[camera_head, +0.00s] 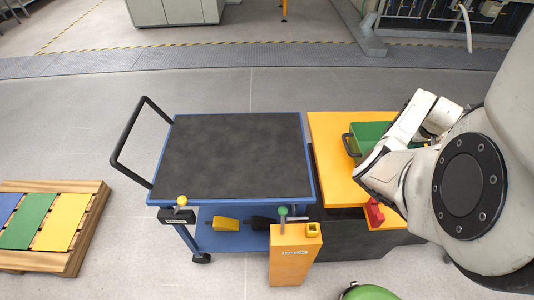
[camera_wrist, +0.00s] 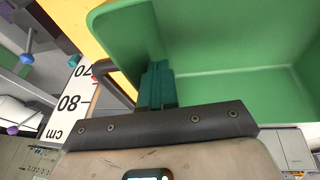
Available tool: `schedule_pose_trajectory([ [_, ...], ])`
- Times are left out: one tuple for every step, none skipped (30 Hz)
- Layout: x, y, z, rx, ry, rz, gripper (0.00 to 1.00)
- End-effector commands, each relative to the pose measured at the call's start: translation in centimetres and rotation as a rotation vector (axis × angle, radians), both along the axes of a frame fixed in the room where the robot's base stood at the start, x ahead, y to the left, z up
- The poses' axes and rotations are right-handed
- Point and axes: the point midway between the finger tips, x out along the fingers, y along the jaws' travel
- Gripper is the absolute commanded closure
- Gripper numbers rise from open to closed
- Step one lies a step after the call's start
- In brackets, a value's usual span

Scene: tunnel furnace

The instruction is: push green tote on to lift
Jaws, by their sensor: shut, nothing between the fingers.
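The green tote (camera_head: 368,131) sits on the right part of a yellow platform (camera_head: 335,165) in the head view, with a dark handle on its left side. My arm hides much of the tote. In the wrist view the green tote (camera_wrist: 225,40) fills the top and right, open and seen close up. My gripper (camera_wrist: 155,82) is shut and empty, its teal fingers overlapping the tote's wall. I cannot tell whether they touch it. The fingertips are hidden in the head view. The yellow platform, over a dark base, may be the lift.
A blue cart (camera_head: 307,150) with a black top stands left of the platform, its top empty. An orange control box (camera_head: 295,258) stands in front. A red block (camera_head: 375,212) is at the platform's front. A wooden pallet (camera_head: 92,235) lies far left. Grey floor behind is free.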

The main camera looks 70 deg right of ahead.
Motion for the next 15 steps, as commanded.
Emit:
schedule_pose_trajectory([
  [0.1, 0.0, 0.1, 0.001, 0.000, 0.002, 1.00],
  [0.2, 0.1, 0.1, 0.001, 0.000, 0.002, 1.00],
  [0.3, 0.1, 0.1, 0.001, 0.000, 0.003, 1.00],
  [0.4, 0.2, 0.1, 0.002, 0.001, 0.003, 1.00],
  [0.6, 0.2, 0.1, 0.003, 0.000, 0.004, 1.00],
  [0.8, 0.3, 0.2, 0.003, 0.000, 0.004, 1.00],
  [1.0, 0.4, 0.2, 0.004, 0.001, 0.004, 1.00],
  [1.2, 0.5, 0.2, 0.004, 0.001, 0.004, 1.00],
  [1.5, 0.6, 0.2, 0.004, 0.000, 0.003, 1.00],
  [1.7, 0.7, 0.2, 0.004, 0.000, 0.003, 1.00],
  [1.9, 0.8, 0.2, 0.004, 0.001, 0.004, 1.00],
  [2.1, 0.9, 0.2, 0.003, 0.000, 0.004, 1.00],
  [2.3, 0.9, 0.2, 0.003, 0.000, 0.004, 1.00],
  [2.3, 1.0, 0.2, 0.003, 0.000, 0.003, 1.00],
  [2.4, 1.0, 0.1, 0.001, 0.000, 0.002, 1.00],
])
